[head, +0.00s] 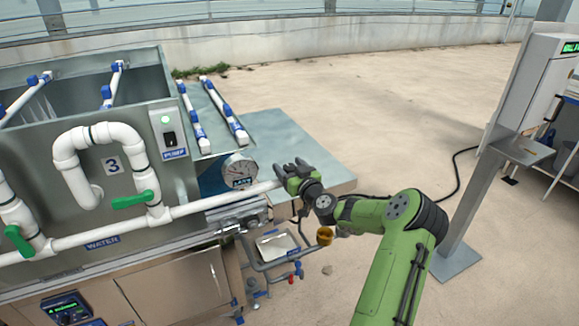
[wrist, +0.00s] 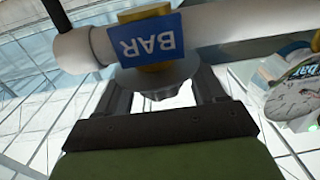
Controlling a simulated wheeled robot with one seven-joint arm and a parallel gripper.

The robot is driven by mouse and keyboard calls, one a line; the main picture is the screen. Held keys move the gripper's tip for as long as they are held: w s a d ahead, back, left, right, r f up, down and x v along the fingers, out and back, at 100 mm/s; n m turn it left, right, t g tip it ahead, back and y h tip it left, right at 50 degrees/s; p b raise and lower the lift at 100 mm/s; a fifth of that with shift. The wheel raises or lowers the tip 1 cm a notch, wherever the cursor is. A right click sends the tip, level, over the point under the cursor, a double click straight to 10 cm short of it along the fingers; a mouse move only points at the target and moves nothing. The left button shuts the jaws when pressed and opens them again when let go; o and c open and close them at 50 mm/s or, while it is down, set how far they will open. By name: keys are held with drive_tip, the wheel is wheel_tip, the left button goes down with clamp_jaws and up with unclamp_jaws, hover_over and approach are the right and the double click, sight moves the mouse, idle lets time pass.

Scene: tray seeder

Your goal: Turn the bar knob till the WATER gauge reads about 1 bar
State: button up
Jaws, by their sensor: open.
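The blue BAR label (wrist: 146,38) shows upside down in the wrist view, on a white pipe. In the head view my gripper (head: 291,172) is at the right end of the white pipe (head: 240,192) and hides the knob. A round white gauge (head: 239,167) stands just left of it; its tag and needle are too small to read. Part of a gauge (wrist: 296,92) shows in the wrist view.
The grey seeder tank (head: 75,110) with green-handled valves (head: 132,199) and a PUMP switch box (head: 169,133) is at left. A grey-blue table (head: 285,140) lies behind my gripper. A post with a cabinet (head: 540,85) stands at right. Open floor lies between.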

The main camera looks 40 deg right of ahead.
drive_tip(key=c, duration=1)
drive_tip(key=shift+o, duration=0.2)
drive_tip(key=shift+f+n+y+b, duration=0.15)
drive_tip(key=shift+n+y+b, duration=0.15)
drive_tip(key=shift+y+b, duration=0.3)
drive_tip(key=shift+f+n+t+y+b, duration=0.1)
drive_tip(key=shift+n+t+y+b, duration=0.2)
drive_tip(key=shift+n+y+b, duration=1)
drive_tip(key=shift+y+b, duration=0.6)
drive_tip(key=n+y, duration=0.2)
drive_tip(key=shift+r+y, duration=0.25)
drive_tip(key=shift+y, duration=0.15)
drive_tip(key=shift+n+g+y+p, duration=0.4)
drive_tip(key=shift+n+y+p, duration=0.1)
drive_tip(key=shift+y, duration=0.4)
drive_tip(key=shift+n+y, duration=0.3)
drive_tip(key=shift+y, duration=0.2)
